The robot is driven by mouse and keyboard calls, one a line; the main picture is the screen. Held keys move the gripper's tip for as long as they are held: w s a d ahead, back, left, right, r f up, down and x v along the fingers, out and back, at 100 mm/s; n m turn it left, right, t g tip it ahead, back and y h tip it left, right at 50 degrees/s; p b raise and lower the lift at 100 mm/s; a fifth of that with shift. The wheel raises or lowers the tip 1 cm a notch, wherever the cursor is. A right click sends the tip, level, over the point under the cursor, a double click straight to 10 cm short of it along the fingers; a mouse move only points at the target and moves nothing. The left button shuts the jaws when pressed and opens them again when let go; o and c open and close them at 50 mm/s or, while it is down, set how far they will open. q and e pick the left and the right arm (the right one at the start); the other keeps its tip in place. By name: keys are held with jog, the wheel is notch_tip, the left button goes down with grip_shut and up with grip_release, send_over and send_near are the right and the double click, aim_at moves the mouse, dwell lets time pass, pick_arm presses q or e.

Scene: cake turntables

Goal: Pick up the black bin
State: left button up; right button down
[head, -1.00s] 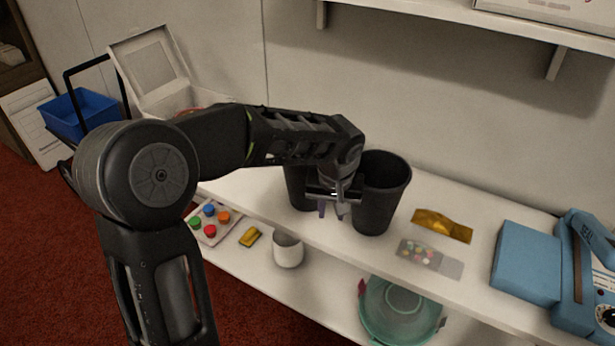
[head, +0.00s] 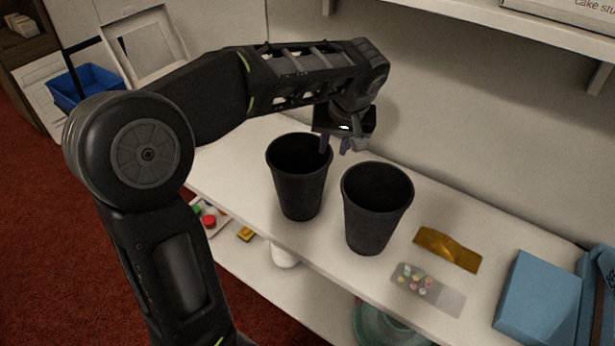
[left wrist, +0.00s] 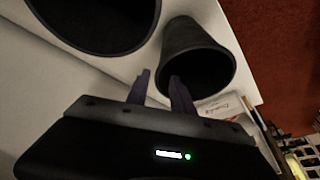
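Two black bins stand upright, side by side, on the white shelf (head: 232,170): a left bin (head: 298,188) and a right bin (head: 372,222). My left gripper (head: 335,147) is above and just behind them, near the gap between their rims. Its two fingers are apart and hold nothing. In the left wrist view the fingers (left wrist: 160,88) point toward the lower rim area of one bin (left wrist: 192,50), and the other bin (left wrist: 95,20) is at the upper left. Which bin is which there is hard to tell. My right gripper is not in view.
A gold packet (head: 447,248) and a candy packet (head: 424,286) lie right of the bins. A blue box (head: 540,295) stands farther right. The wall and an upper shelf (head: 500,30) are behind. A blue crate (head: 85,85) is at the far left.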

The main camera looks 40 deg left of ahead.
aim_at(328, 160)
pick_arm(q)
jog(key=shift+s, duration=0.2)
jog(key=shift+x, duration=1.35)
jog(key=shift+w+a+f+p, duration=0.15)
jog(key=shift+a+f+p, duration=0.05)
jog(key=shift+f+p, duration=0.15)
jog(key=x, duration=0.4)
jog(key=shift+w+f+p, duration=0.1)
jog(key=shift+f+p, duration=0.1)
jog(key=shift+p, duration=0.2)
jog(key=shift+c, duration=0.6)
grip_shut()
